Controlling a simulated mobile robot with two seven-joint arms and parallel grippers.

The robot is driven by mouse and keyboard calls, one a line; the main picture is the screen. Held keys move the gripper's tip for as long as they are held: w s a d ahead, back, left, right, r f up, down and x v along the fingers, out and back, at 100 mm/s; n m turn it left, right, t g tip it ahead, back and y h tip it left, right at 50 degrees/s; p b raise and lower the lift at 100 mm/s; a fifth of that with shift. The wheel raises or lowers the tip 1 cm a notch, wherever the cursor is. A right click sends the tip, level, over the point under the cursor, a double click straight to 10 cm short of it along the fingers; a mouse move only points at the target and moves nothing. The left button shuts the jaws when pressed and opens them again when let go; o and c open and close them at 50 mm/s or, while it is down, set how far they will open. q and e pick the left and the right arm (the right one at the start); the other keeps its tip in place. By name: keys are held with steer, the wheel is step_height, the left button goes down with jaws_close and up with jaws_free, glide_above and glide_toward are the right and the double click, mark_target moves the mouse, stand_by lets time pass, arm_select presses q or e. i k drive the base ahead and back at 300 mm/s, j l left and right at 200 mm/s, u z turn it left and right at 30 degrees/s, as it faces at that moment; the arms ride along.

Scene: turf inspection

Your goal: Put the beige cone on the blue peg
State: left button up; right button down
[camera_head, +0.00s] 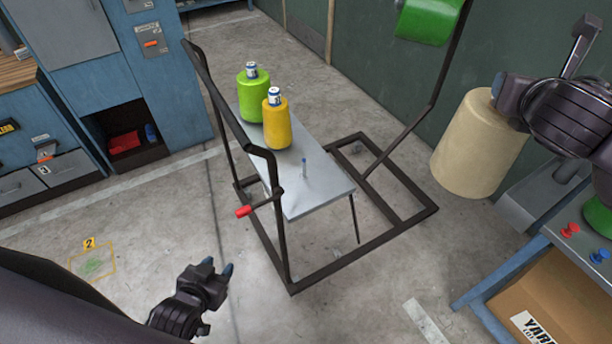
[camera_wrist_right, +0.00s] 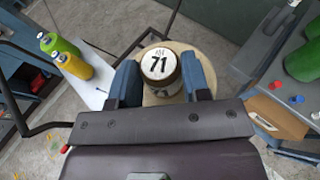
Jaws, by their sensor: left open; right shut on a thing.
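The beige cone (camera_head: 478,145) hangs in the air at the right of the head view. My right gripper (camera_head: 498,88) is shut on its narrow top; the wrist view shows the fingers (camera_wrist_right: 158,80) on both sides of the top labelled 71, with the beige cone body (camera_wrist_right: 180,47) behind. A thin upright peg (camera_head: 304,169), pale bluish, stands bare on the near part of the grey board (camera_head: 325,190), left of the cone and apart from it. My left gripper (camera_head: 219,268) is open and empty, low at the lower left, away from the board.
A green cone (camera_head: 252,95) and a yellow cone (camera_head: 277,125) stand on the same board. A dark tube frame (camera_head: 228,110) with a red grip (camera_head: 244,211) surrounds it. The blue bench at right carries red (camera_head: 570,230) and blue (camera_head: 600,256) knob-like pieces; a carton (camera_head: 565,295) is below.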

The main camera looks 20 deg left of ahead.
mark_target(304, 176)
steer(key=i+j+u, duration=0.2)
steer(key=u, duration=0.15)
steer(key=i+j, duration=0.55)
